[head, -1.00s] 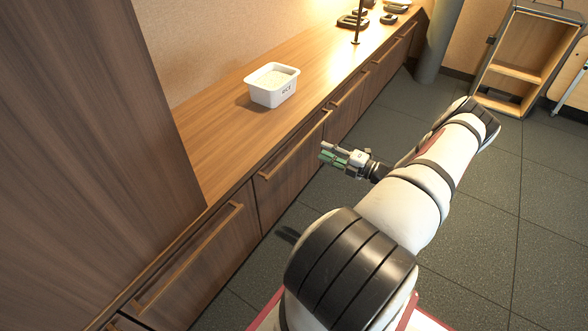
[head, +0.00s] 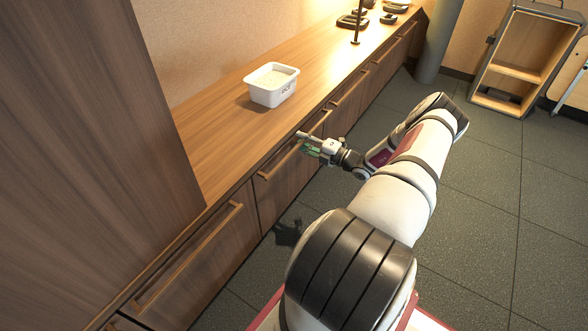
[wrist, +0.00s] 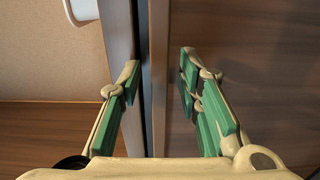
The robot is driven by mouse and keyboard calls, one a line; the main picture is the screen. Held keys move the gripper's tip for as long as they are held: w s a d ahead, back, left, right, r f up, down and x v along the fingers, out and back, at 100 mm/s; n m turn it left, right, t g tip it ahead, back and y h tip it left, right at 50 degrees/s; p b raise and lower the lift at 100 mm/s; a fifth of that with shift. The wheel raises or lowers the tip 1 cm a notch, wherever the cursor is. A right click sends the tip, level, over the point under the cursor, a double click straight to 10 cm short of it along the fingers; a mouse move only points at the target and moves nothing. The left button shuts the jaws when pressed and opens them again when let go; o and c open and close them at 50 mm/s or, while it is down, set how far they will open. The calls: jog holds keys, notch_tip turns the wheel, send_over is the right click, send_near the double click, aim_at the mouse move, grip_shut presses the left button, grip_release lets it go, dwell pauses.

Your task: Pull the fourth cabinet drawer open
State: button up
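A row of wooden cabinet drawers with long bar handles runs under the counter, and the fronts in view look closed. My gripper (head: 306,141) is at the handle (head: 280,160) of the drawer front (head: 285,186) below and beside the white tub. In the wrist view my gripper (wrist: 159,72) is open, with green-padded fingers apart. The handle bar (wrist: 158,90) runs up the picture between them, with a finger on each side. I cannot tell whether either finger touches it. In the head view my gripper hides part of the handle.
The white tub (head: 272,86) stands on the wooden counter (head: 215,125). A nearer drawer handle (head: 190,258) lies at the lower left, beside a tall wood panel (head: 75,130). A wooden shelf unit (head: 515,60) stands at the back right. The floor right of my arm is clear.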

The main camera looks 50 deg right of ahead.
grip_shut()
jog(key=s+d+b, duration=0.2)
jog(key=s+b, duration=0.1)
jog(key=s, duration=2.6)
jog(key=shift+s+d+b, duration=0.2)
jog(key=shift+s+b, duration=0.1)
jog(key=o, duration=0.6)
grip_release()
dwell(1.1)
jog(key=shift+o, duration=0.2)
